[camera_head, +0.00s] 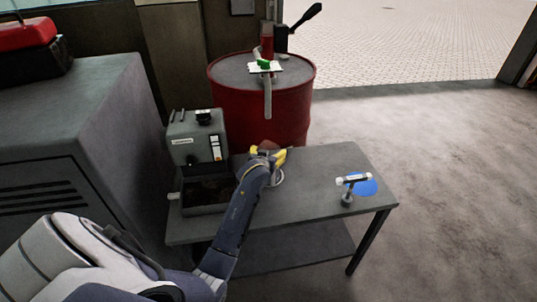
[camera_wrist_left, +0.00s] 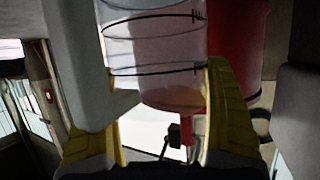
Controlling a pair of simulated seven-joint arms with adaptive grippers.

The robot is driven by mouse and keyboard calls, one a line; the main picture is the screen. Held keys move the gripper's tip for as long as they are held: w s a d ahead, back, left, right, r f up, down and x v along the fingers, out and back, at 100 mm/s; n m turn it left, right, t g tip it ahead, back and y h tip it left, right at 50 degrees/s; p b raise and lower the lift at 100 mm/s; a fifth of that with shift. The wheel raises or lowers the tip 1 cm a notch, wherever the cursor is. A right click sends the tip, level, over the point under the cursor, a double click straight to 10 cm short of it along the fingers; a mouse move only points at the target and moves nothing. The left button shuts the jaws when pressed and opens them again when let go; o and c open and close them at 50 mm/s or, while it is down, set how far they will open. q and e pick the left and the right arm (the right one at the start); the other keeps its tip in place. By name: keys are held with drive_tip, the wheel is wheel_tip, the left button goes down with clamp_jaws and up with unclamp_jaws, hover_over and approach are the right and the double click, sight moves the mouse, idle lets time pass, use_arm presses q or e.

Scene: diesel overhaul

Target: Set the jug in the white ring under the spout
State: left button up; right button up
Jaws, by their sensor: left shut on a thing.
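The jug is clear with dark measuring lines, and in the left wrist view the jug (camera_wrist_left: 155,50) stands between the yellow fingers. My left gripper (camera_head: 268,153) is shut on it near the back edge of the table, and its fingers also show in the left wrist view (camera_wrist_left: 160,115). In the head view the jug is mostly hidden by the gripper. The grey spout (camera_head: 268,103) hangs from the red drum's pump, just behind and above the gripper. A pale curved rim, seemingly the white ring (camera_head: 279,180), shows on the table beside the gripper, partly hidden by my arm. My right gripper is not in view.
The red drum (camera_head: 240,105) stands behind the grey table (camera_head: 315,165). A grey machine (camera_head: 195,138) with a dark tray is left of my arm. Table between is clear.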

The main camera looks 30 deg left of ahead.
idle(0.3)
use_arm(q)
drive_tip(key=o, duration=1.4)
drive_tip(key=shift+f, duration=0.1)
drive_tip(key=v, duration=1.2)
